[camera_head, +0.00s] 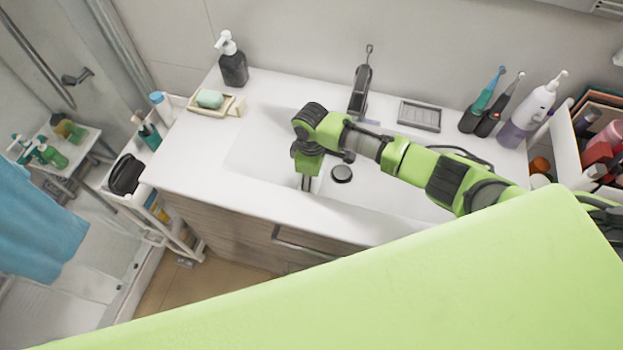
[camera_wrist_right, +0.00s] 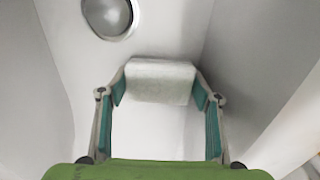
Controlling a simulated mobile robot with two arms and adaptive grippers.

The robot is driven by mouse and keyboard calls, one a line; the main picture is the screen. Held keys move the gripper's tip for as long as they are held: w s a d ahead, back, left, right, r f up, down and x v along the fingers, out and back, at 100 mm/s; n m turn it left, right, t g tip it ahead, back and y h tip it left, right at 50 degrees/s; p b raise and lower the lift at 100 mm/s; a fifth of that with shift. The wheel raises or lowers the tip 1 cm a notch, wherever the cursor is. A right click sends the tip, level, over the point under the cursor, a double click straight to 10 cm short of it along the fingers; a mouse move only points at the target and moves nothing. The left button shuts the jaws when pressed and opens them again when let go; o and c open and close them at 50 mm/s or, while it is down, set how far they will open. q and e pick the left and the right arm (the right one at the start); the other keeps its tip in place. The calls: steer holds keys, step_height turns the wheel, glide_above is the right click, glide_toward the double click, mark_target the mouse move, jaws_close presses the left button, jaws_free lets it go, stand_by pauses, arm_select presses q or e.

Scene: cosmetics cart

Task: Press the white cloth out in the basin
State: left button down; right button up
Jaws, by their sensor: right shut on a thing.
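The white cloth (camera_wrist_right: 160,82) is a small folded or rolled piece between the fingers of my right gripper (camera_wrist_right: 160,97) in the wrist view. The fingers touch its two ends, and the gripper is shut on it. In the head view, my right gripper (camera_head: 306,184) points down inside the white basin (camera_head: 390,194), left of the dark drain (camera_head: 341,173). The cloth cannot be made out against the white basin there. The drain also shows at the top of the wrist view (camera_wrist_right: 107,14). My left gripper is not in view.
A dark faucet (camera_head: 361,82) stands behind the basin. A soap dish (camera_head: 211,105) and dark pump bottle (camera_head: 234,66) stand at the back left. A grey tray (camera_head: 419,115), toothbrushes and a white bottle (camera_head: 527,112) stand at the right. The counter's left front is clear.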

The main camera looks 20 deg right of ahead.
steer(key=shift+s+f, duration=0.15)
stand_by(1.0)
step_height(320, 180, up, 5)
steer(key=p, duration=0.6)
steer(key=shift+r, duration=0.2)
step_height(320, 180, up, 2)
steer(key=shift+r+p, duration=0.15)
steer(key=shift+p, duration=0.5)
step_height(320, 180, up, 8)
steer(key=shift+f, duration=0.25)
